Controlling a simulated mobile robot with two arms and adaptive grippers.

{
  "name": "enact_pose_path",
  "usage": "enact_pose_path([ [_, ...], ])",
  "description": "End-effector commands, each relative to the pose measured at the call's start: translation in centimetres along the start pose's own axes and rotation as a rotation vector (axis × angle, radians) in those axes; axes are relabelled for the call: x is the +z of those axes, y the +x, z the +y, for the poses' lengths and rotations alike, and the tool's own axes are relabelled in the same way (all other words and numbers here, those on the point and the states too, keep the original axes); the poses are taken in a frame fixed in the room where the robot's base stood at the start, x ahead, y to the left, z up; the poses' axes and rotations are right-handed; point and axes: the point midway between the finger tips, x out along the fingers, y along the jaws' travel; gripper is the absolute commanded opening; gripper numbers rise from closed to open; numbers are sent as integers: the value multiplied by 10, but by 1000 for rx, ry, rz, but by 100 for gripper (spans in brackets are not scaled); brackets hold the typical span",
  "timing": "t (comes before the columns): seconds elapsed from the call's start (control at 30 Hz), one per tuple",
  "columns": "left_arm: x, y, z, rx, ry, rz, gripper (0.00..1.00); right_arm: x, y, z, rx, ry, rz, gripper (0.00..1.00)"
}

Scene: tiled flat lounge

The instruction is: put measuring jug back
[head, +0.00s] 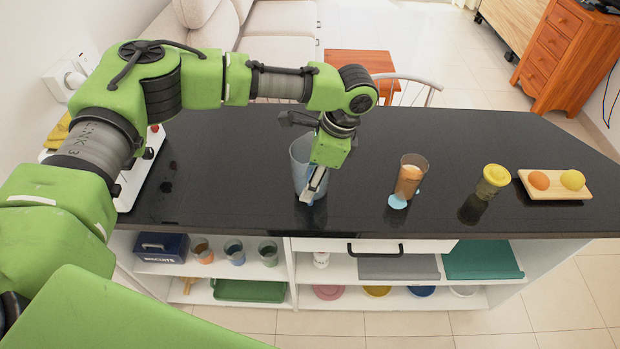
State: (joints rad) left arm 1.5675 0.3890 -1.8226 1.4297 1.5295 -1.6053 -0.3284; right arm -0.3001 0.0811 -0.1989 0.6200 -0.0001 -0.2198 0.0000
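A translucent blue-grey jug (299,167), which looks like the measuring jug, stands on the black countertop (240,150) left of its middle. My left arm reaches in from the left, and its gripper (314,190) points down at the jug's right side, covering part of it. The fingers are at or against the jug's wall; I cannot tell whether they are closed on it. The jug's handle is not clear. My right gripper is not in view.
Shelves below hold a biscuit tin (160,246), several cups and a green tray (249,291).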

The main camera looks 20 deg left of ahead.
Motion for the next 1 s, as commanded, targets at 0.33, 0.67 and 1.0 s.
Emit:
enact_pose_path([
  [0.33, -2, 7, -1, -2, -3, 1, 0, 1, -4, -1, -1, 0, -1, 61],
  [0.67, -3, 9, 0, -1, -2, 1, 54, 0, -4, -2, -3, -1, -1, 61],
  [1.0, -3, 0, -1, -3, -2, 3, 54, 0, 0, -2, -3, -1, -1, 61],
])
